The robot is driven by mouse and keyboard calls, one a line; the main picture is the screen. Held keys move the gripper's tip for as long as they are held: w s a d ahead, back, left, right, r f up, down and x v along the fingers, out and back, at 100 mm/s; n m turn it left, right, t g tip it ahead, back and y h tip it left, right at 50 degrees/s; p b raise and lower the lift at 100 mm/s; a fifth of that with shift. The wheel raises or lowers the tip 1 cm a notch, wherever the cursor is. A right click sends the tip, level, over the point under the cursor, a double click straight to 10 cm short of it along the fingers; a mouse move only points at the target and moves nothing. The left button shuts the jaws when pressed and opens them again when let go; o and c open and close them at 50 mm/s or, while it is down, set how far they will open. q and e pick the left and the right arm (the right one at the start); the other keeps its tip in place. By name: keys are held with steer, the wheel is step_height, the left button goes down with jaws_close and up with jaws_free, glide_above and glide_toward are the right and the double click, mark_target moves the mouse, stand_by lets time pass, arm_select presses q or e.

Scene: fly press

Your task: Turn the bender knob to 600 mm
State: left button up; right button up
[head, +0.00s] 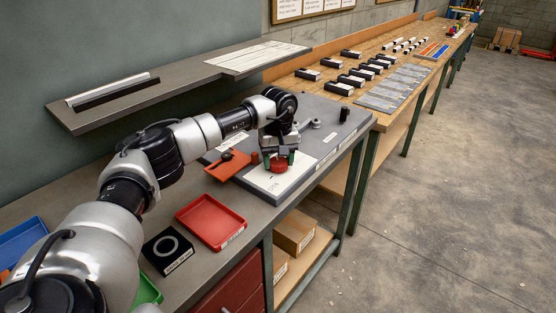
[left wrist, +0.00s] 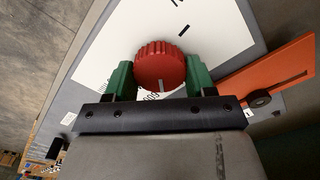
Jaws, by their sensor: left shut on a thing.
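The bender knob (left wrist: 160,62) is a red, ribbed round knob with a grey pointer line, on a white scale plate (left wrist: 110,50) with black marks. In the head view the knob (head: 279,164) sits near the front of the bench-top bender. My left gripper (left wrist: 160,78) is shut on the knob, its green fingertips on two opposite sides. It also shows in the head view (head: 279,158), reaching down from above. In the wrist view the pointer line lies near a printed number that is partly hidden by the gripper and not fully readable. My right gripper is not in view.
An orange-red plate with a black knob (head: 228,161) lies beside the scale. A red tray (head: 211,222) and a black block with a ring (head: 168,250) are on the bench nearer me. A grey shelf (head: 180,78) hangs above the bench. The floor at the right is clear.

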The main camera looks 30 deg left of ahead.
mark_target(278, 161)
arm_select(q)
steer(key=shift+r, duration=0.1)
stand_by(0.4)
steer(key=o, duration=0.9)
step_height(278, 161, up, 11)
steer(key=shift+f+b, duration=0.15)
steer(key=shift+b, duration=0.35)
steer(key=shift+f, duration=0.1)
